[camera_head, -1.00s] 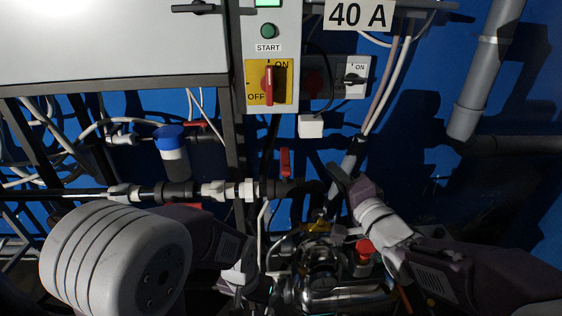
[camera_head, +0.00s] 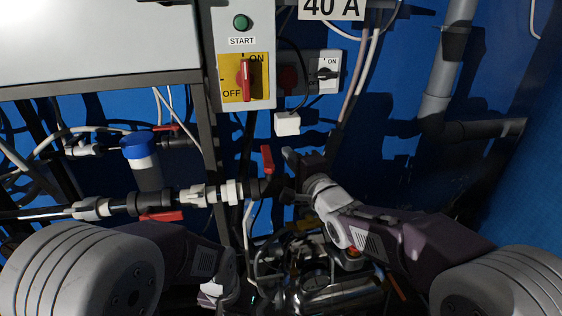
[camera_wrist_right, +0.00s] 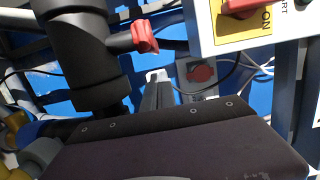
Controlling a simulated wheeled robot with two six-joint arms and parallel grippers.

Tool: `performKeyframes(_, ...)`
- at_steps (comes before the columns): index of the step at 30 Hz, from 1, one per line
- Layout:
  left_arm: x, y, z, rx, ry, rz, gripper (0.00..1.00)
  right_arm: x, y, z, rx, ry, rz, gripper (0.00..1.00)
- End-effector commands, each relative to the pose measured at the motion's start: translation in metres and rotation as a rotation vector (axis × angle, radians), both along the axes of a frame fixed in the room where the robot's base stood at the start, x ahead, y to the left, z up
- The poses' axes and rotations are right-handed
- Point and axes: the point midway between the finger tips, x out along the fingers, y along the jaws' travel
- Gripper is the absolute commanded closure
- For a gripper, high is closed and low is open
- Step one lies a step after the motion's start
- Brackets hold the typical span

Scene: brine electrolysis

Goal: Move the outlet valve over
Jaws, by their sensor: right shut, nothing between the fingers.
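A red valve lever (camera_head: 267,158) stands upright on the black pipe fitting, right of a white union. I take it to be the outlet valve. The red lever also shows in the right wrist view (camera_wrist_right: 144,37), beside a thick black pipe. My right gripper (camera_head: 290,158) is just right of the lever, with its fingers pointing up and left. It is shut and empty; a small gap seems to separate it from the lever. Its fingers (camera_wrist_right: 158,90) show below the lever in the wrist view. My left gripper (camera_head: 250,296) is low in the dark; its jaws are unclear.
A switch panel with a red rotary switch (camera_head: 246,80) and green START button (camera_head: 241,22) hangs above. Another red lever (camera_head: 160,216) lies along the pipe at left. A shiny metal vessel (camera_head: 330,292) stands below my right arm.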

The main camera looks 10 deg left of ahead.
Motion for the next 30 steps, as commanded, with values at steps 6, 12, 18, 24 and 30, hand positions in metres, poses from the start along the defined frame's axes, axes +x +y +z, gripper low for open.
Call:
performKeyframes(6, 0.0, 0.0, -0.007, 0.0, 0.0, 0.0, 0.64, -0.008, 0.019, -0.001, 0.0, -0.001, 0.001, 1.0)
performKeyframes(12, 0.0, 0.0, -0.007, 0.0, 0.0, 0.0, 0.64, -0.008, 0.021, 0.001, 0.0, -0.001, -0.001, 1.0)
performKeyframes(18, 0.0, 0.0, -0.008, 0.0, 0.0, 0.0, 0.64, -0.009, 0.023, 0.0, -0.001, -0.002, 0.001, 1.0)
performKeyframes(24, 0.0, 0.0, -0.009, 0.0, 0.0, 0.0, 0.64, -0.011, 0.029, 0.0, -0.002, -0.003, 0.002, 1.0)
performKeyframes(30, 0.0, 0.0, -0.009, 0.0, 0.0, 0.0, 0.64, -0.013, 0.029, 0.0, -0.003, -0.003, 0.004, 1.0)
